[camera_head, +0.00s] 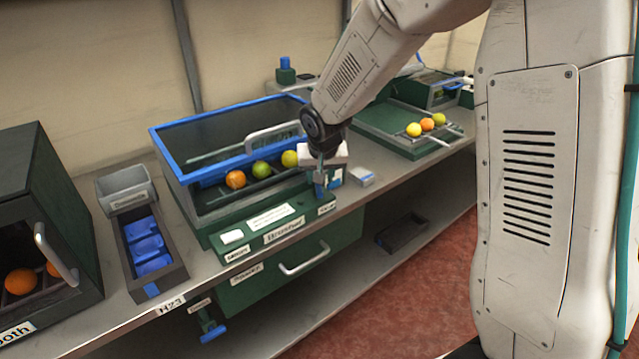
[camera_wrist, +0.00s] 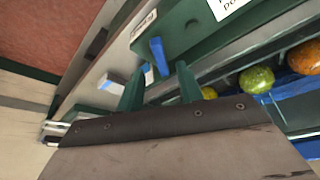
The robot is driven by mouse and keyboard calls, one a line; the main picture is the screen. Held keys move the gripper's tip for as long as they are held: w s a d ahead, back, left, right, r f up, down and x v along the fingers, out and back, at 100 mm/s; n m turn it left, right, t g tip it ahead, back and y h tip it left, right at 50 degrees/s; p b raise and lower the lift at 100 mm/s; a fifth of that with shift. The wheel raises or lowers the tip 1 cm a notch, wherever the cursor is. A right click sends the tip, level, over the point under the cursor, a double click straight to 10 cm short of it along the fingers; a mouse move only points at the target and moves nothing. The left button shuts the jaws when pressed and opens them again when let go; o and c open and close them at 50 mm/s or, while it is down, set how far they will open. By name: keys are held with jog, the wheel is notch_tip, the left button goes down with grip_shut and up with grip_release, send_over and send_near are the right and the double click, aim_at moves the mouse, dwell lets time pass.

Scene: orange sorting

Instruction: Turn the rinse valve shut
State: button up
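A blue lever (camera_head: 320,189) stands at the right end of the green washing unit's front ledge, beside a small label too small to read. I take it for the rinse valve. In the wrist view the blue lever (camera_wrist: 158,56) stands upright just beyond my fingertips, roughly in line with the gap between them. My gripper (camera_head: 321,174) is right over the lever in the head view and partly hides it. In the wrist view my gripper (camera_wrist: 160,72) has its two dark green fingers apart, with nothing clearly held. Contact with the lever cannot be told.
The blue-rimmed washer bin (camera_head: 170,150) holds several fruits behind the ledge. A drawer with a handle (camera_head: 304,260) is below. A second blue fitting (camera_head: 211,328) hangs under the bench at left. A small grey-and-blue box (camera_head: 361,177) lies right of the lever.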

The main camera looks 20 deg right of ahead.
jog(key=shift+v, duration=1.55)
